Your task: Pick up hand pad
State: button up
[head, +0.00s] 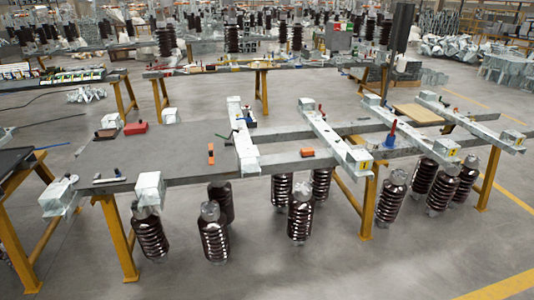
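No thing in the head view is clearly recognisable as the hand pad. A flat dark brown piece (106,134) lies at the left back of the grey work table (150,167), and it could be a pad, but it is too small to be sure. A red block (135,128) lies just right of it, close beside it. My gripper is not in view.
Metal frames on yellow trestles (120,240) fill the middle, with dark ribbed insulators (300,212) hanging beneath. Orange pieces (307,152), a blue item (390,141) and a tan board (419,114) lie on top. The floor in front (330,275) is clear.

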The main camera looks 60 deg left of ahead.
aim_at(308, 152)
jog(key=u, duration=1.85)
